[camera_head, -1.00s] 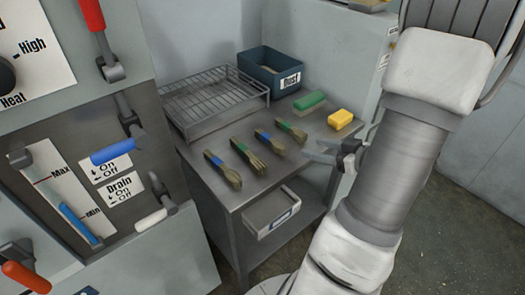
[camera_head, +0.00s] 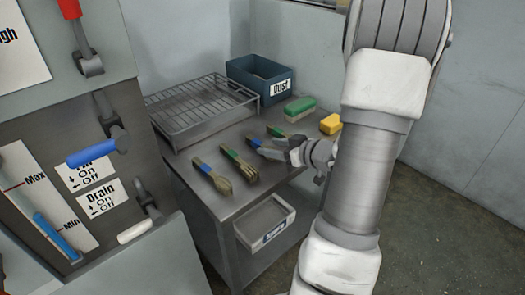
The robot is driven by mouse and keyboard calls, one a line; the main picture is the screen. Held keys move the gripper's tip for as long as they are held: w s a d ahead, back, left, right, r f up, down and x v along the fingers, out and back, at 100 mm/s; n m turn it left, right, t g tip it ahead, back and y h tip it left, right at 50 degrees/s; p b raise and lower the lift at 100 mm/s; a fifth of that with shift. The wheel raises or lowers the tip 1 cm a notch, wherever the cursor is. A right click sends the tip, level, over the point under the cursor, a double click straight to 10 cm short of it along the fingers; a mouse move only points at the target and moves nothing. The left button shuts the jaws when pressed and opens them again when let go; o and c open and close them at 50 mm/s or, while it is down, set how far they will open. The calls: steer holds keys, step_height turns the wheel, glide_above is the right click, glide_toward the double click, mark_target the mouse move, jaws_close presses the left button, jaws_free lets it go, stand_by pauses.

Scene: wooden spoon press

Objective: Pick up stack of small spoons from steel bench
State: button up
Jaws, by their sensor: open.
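Several bundles of brownish wooden spoons lie in a row on the steel bench (camera_head: 190,147). The leftmost bundle (camera_head: 214,178) has a blue band. Beside it is a bundle with a green band (camera_head: 241,167). Farther right are another blue-banded bundle (camera_head: 254,142) and another green-banded one (camera_head: 275,131), both partly hidden by my gripper. I cannot tell from size which bundle is the small spoons. My gripper (camera_head: 268,149) is open, its fingers pointing left, over or just above the two right-hand bundles. I cannot tell whether it touches them.
A wire rack (camera_head: 200,108) stands at the bench's back left. A grey tray (camera_head: 264,222) sits below the bench top. A lever panel stands left.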

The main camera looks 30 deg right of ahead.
mark_target(265, 146)
steer(key=b+x, duration=0.1)
steer(key=x, duration=0.3)
steer(key=shift+a+f, duration=0.1)
steer(key=shift+a, duration=0.05)
jaws_close()
